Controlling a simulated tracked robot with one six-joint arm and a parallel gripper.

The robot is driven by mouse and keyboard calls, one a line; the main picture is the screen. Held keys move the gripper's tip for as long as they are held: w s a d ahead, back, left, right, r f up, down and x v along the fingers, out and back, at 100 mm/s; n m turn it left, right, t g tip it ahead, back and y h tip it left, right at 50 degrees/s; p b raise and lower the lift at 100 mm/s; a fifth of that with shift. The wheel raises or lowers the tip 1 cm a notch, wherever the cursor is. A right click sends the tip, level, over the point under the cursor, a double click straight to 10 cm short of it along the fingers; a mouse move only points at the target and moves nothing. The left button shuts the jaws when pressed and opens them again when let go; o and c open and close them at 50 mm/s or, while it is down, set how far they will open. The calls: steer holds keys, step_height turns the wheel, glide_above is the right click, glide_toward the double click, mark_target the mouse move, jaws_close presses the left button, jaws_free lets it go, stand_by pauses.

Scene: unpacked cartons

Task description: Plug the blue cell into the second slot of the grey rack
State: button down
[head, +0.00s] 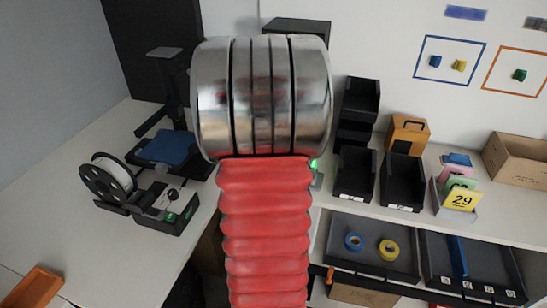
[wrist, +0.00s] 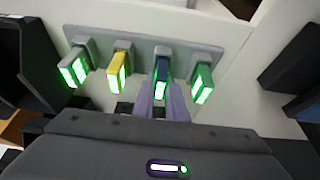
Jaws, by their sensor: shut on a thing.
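The grey rack (wrist: 140,48) runs across the upper part of the wrist view, with several holders in a row. The blue cell (wrist: 164,70) is at the third holder from the left, second from the right, its end lit green. My gripper (wrist: 163,100), with pale purple fingers, is shut on it. The cell lines up with that holder; I cannot tell how deep it sits. A yellow cell (wrist: 119,60) is to its left.
Black bins (head: 354,174) stand right of my arm, above a shelf with a tray (head: 340,228) holding blue and yellow tape rolls. A white spool (head: 113,172) is on the left bench. In the wrist view a dark bin (wrist: 22,65) is close at left.

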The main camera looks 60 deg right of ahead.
steer(key=c, duration=1.7)
jaws_free()
steer(key=shift+r, duration=0.1)
steer(key=v, duration=1.3)
steer(key=shift+r, duration=0.3)
steer(key=shift+a, duration=0.1)
steer(key=w+a+r+n+t+y, duration=0.15)
steer(key=w+a+n, duration=0.3)
steer(key=a, duration=0.75)
steer(key=w+a+n+t, duration=0.25)
steer(key=w+a, duration=0.25)
steer(key=a, duration=0.6)
steer(key=s+a+n+y, duration=0.1)
steer(key=a+n, duration=0.2)
steer(key=a, duration=0.4)
steer(key=s+a+f+n+y, duration=0.1)
steer(key=a+n, duration=0.2)
steer(key=a, duration=0.4)
steer(key=s+a+f+n+y, duration=0.1)
steer(key=s+a+n, duration=0.1)
steer(key=a, duration=0.6)
steer(key=shift+s+n+t, duration=0.1)
steer(key=shift+n+t, duration=0.3)
steer(key=shift+n, duration=0.2)
